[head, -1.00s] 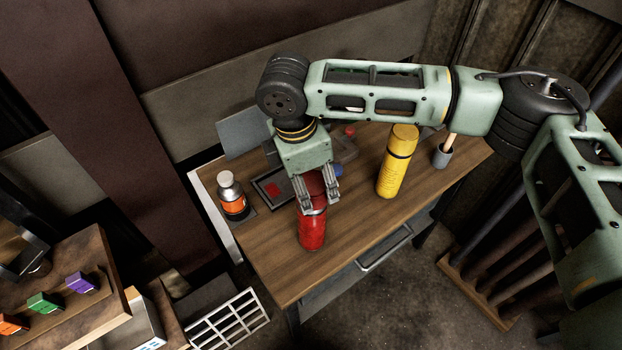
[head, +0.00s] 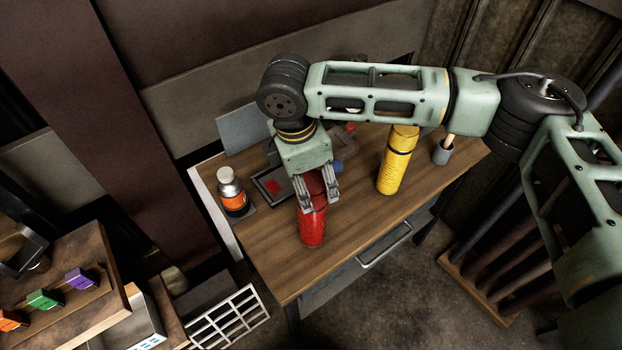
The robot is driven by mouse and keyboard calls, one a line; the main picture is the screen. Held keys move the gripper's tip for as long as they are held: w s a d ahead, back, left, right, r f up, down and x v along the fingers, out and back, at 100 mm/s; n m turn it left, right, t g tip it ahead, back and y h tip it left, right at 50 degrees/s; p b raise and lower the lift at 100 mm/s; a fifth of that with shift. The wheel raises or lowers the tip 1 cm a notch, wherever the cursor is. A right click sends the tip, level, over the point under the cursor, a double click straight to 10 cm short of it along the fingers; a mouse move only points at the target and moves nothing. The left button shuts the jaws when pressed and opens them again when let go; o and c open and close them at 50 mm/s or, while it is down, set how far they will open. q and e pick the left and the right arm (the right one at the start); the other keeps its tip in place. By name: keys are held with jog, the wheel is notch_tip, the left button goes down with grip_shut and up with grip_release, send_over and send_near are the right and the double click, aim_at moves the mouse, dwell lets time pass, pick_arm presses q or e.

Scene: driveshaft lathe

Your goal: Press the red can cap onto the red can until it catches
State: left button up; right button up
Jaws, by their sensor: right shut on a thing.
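The red can (head: 312,230) stands upright on the wooden table near its front edge. My right gripper (head: 318,200) points down over the can's top, its fingers on either side of a darker red piece, the red can cap (head: 314,184). The gripper is shut on this cap. The cap is in line with the can and at its top. The fingers hide the seam, so I cannot tell whether the cap has caught. My left gripper is not in view.
An orange-banded bottle (head: 232,192) stands left of the can. A yellow flask (head: 391,172) stands to the right, with a grey cup (head: 442,152) beyond it. A dark tray (head: 270,188) lies behind the can. The table's front right (head: 350,230) is clear.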

jog(key=o, duration=0.9)
